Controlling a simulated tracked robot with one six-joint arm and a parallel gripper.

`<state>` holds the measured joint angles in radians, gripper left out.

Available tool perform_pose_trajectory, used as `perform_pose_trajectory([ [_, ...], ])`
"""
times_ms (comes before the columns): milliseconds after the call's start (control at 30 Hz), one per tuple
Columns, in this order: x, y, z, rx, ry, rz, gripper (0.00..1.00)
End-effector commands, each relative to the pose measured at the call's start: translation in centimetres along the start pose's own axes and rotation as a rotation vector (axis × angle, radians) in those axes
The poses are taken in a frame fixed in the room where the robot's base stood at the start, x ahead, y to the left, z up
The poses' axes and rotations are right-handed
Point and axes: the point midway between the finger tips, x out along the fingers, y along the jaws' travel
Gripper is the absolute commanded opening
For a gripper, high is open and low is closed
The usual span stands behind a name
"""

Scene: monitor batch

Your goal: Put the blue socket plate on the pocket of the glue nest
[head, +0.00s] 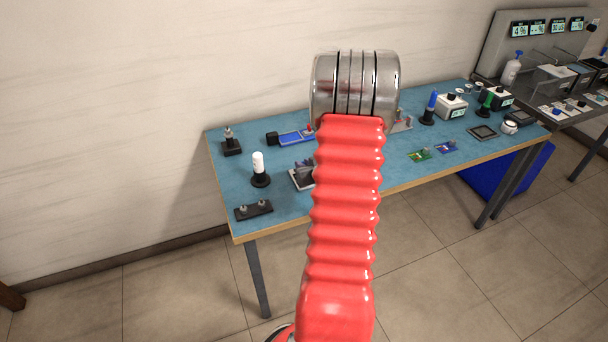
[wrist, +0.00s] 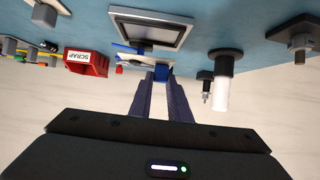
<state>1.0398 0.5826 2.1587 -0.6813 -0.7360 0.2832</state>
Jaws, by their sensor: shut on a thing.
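My gripper (wrist: 160,76) is shut, with the blue socket plate (wrist: 164,70) between its fingertips; only a small blue part of it shows. The glue nest (wrist: 178,36), a pale frame around a grey pocket, lies on the blue bench just beyond the fingertips in the wrist view. The held plate appears apart from the pocket, though its height above the bench is unclear. In the head view my red arm covers most of the gripper, and only the left part of the nest (head: 296,181) shows beside it.
A white-capped bottle (wrist: 222,95) stands right of the fingers in the wrist view, with a dark post (wrist: 206,86) beside it. A red scrap bin (wrist: 86,63) is on the left. A dark two-knob block (head: 253,209) lies near the bench's front left corner.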

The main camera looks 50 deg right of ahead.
Motion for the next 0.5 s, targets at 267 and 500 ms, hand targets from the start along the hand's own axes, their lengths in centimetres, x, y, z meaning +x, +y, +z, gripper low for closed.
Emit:
perform_pose_trajectory([
  [267, 0.3, -0.1, 0.5, 0.000, -0.002, -0.001, 0.00],
  [500, 1.6, -0.1, 2.8, 0.001, -0.002, -0.002, 0.00],
])
